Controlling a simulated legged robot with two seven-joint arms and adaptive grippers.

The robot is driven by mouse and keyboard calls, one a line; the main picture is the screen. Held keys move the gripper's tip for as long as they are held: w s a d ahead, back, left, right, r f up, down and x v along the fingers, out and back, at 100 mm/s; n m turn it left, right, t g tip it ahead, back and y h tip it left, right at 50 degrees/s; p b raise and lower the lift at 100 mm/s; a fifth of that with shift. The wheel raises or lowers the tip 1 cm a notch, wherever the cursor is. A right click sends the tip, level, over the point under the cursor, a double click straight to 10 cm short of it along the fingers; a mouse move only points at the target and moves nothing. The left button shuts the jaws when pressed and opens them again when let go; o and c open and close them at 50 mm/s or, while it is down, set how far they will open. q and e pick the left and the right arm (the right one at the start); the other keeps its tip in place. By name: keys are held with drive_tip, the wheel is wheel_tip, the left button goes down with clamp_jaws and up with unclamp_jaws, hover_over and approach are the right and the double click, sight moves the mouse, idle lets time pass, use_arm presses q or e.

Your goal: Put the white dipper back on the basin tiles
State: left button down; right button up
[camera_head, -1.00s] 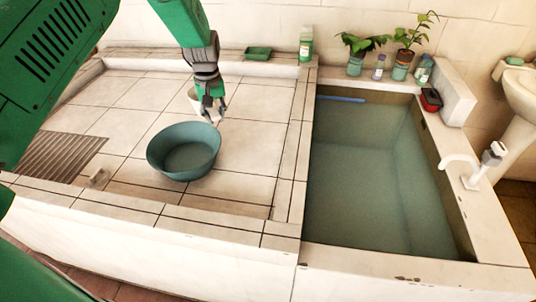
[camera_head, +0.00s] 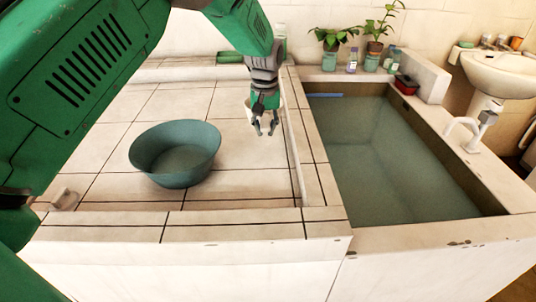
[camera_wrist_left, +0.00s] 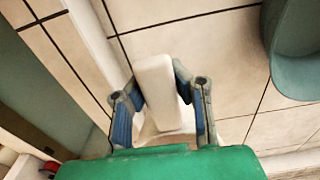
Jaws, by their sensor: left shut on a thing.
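My left gripper (camera_head: 265,127) is shut on the white dipper and hangs over the right part of the tiled floor, near the ledge beside the water tank. In the left wrist view the dipper's white handle (camera_wrist_left: 157,80) stands between the two blue-grey fingers (camera_wrist_left: 160,105). In the head view the dipper is mostly hidden behind the gripper. Whether it touches the tiles cannot be told. The pale basin tiles (camera_head: 230,182) are bare around the gripper. My right gripper is not in view.
A blue-green tub (camera_head: 176,170) stands on the tiles to the left of the gripper. The water tank (camera_head: 390,170) lies to the right, behind a raised tiled ledge (camera_head: 318,165). Potted plants (camera_head: 329,62) and bottles line the back. A white faucet (camera_head: 470,130) is on the tank's right rim.

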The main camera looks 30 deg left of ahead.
sight(267, 124)
use_arm(q)
wheel_tip(267, 124, down, 5)
drive_tip(key=shift+r+b, duration=0.1)
drive_tip(key=shift+b, duration=0.2)
drive_tip(key=shift+d+f, duration=0.25)
drive_tip(key=shift+f, duration=0.05)
drive_tip(key=f, duration=0.3)
drive_tip(key=shift+d, duration=0.35)
drive_tip(key=shift+w+a+f, duration=0.1)
drive_tip(key=shift+a, duration=0.3)
drive_tip(key=c, duration=1.6)
unclamp_jaws()
drive_tip(key=shift+a, duration=0.2)
drive_tip(key=shift+o, duration=0.5)
drive_tip(key=shift+a, duration=0.1)
drive_tip(key=shift+d, duration=0.35)
drive_tip(key=shift+d+r, duration=0.15)
drive_tip(key=shift+r, duration=0.25)
drive_tip(key=r, duration=0.6)
drive_tip(key=r+p, duration=0.1)
drive_tip(key=r, duration=0.3)
drive_tip(key=shift+s+a+r, duration=0.1)
drive_tip(key=shift+s+a, duration=0.15)
drive_tip(key=shift+a, duration=0.05)
drive_tip(key=shift+d+r, duration=0.25)
drive_tip(key=shift+r, duration=0.25)
drive_tip(key=shift+d, duration=0.15)
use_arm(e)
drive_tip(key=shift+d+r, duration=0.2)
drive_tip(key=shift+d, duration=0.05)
